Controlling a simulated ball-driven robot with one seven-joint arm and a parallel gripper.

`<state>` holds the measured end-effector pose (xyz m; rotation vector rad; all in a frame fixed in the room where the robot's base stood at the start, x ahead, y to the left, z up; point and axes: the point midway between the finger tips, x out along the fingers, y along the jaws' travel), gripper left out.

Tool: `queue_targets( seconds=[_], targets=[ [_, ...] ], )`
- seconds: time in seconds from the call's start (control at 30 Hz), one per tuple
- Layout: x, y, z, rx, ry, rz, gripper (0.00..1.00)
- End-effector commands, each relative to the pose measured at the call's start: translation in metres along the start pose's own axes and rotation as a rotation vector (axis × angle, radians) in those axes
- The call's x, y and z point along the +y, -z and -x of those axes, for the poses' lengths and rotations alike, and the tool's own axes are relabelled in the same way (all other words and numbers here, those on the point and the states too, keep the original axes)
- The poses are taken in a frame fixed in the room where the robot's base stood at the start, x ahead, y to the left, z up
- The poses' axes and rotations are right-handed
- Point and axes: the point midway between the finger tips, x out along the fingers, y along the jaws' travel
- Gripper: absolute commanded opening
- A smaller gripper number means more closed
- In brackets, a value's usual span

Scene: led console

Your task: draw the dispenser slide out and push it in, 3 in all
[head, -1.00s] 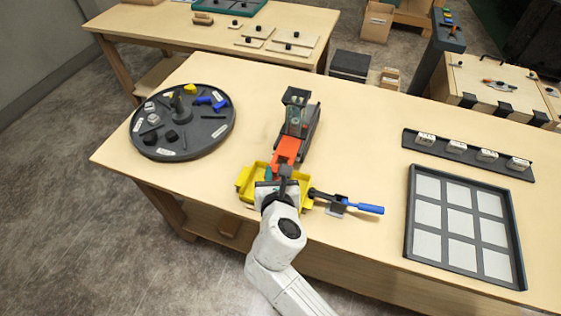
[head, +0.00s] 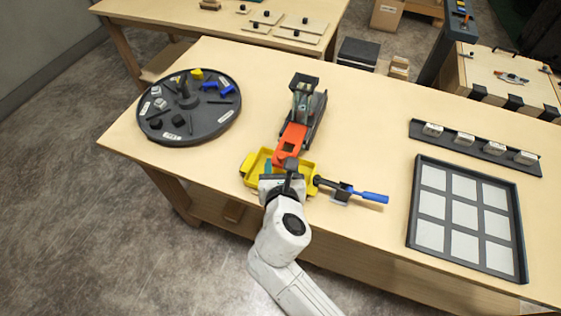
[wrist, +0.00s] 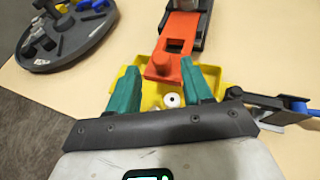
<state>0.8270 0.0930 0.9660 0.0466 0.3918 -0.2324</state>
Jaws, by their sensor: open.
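The dispenser (head: 305,97) is a dark upright unit on the table. Its orange slide (head: 291,141) sticks out of the front toward me, over the yellow tray (head: 250,167). In the wrist view, the slide (wrist: 182,28) has a square opening and a round knob (wrist: 163,66) at its near end. My gripper (head: 290,168) is over the tray. Its teal fingers (wrist: 160,75) are apart, one on each side of the knob end, with gaps visible. A white ring-shaped piece (wrist: 172,100) lies in the tray between the fingers, with another small pale piece beside it.
A blue-handled tool (head: 368,196) lies right of the tray. A round dark turntable (head: 215,125) with small parts stands at left. A dark rack with white blocks (head: 480,147) and a gridded panel (head: 465,215) are at right. The table between dispenser and rack is clear.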

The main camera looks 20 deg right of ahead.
Motion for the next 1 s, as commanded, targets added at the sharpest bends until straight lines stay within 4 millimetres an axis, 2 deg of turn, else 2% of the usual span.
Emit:
queue_targets(
  seconds=[0.2,0.43,0.6,1.0],
  targets=[
    [0.001,0.002,0.044,0.000,-0.003,0.002,0.50],
    [0.001,0.001,0.078,0.000,-0.003,0.002,0.50],
    [0.001,0.001,0.088,0.001,-0.002,0.002,0.50],
    [0.001,0.001,0.089,0.000,-0.002,0.002,0.50]
  ],
)
